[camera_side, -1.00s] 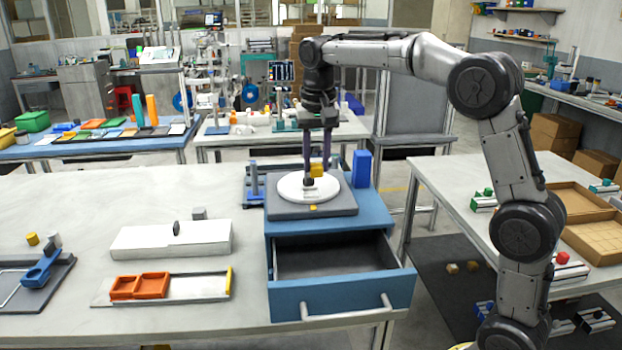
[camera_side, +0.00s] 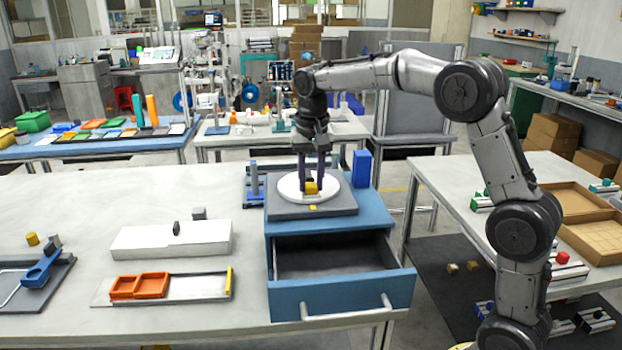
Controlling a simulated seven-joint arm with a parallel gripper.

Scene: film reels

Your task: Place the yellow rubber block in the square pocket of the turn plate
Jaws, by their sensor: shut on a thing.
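The yellow rubber block (camera_side: 311,188) is low over the white round turn plate (camera_side: 290,186), near its middle. My gripper (camera_side: 311,184) points straight down with its dark purple fingers shut on the block. The block is at or just above the plate's surface; I cannot tell whether it sits in the square pocket, which the block and fingers hide. The turn plate lies on a grey square base (camera_side: 283,208) on top of a blue drawer cabinet (camera_side: 287,229).
The cabinet's drawer (camera_side: 343,294) stands open at the front. A blue upright block (camera_side: 361,168) stands right behind the plate, and a blue-grey post fixture (camera_side: 254,180) stands to its left. A white box (camera_side: 170,240) and orange trays (camera_side: 139,286) lie on the left table.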

